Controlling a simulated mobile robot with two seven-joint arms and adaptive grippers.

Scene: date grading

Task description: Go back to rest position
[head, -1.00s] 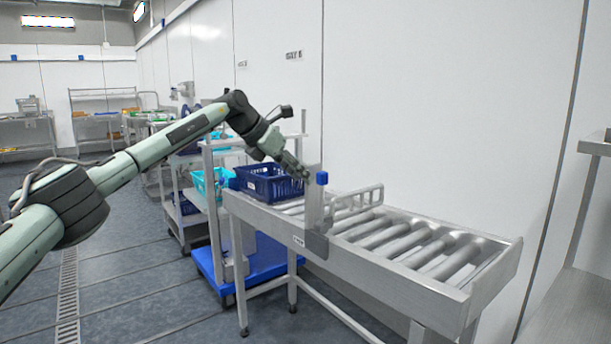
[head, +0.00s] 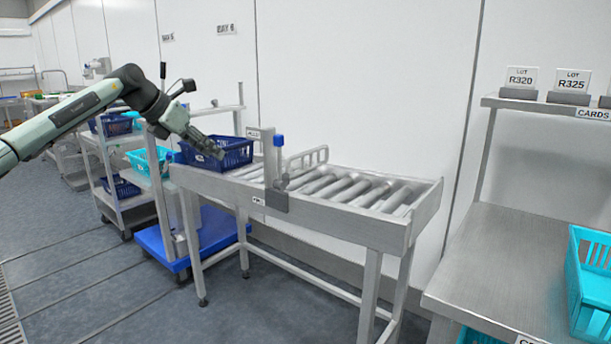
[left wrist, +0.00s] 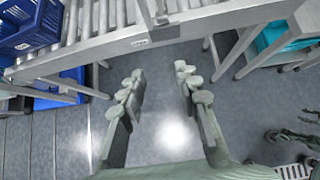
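My left arm comes in from the left in the head view. Its gripper (head: 213,150) appears in front of the dark blue basket (head: 240,155) at the left end of the roller conveyor (head: 325,216). In the left wrist view my left gripper (left wrist: 158,84) is open, its fingers wide apart with only floor between them. The basket (left wrist: 28,27) is at the upper left there, clear of the fingers. A greenish jointed part at the right edge of that view looks like my right gripper (left wrist: 295,138); its opening is unclear. It is outside the head view.
A steel bench (head: 500,262) at the right bears a turquoise crate (head: 577,285), with lot cards (head: 573,80) on the shelf above. A blue-based cart (head: 160,245) and a rack with baskets stand left of the conveyor. Floor in front is clear.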

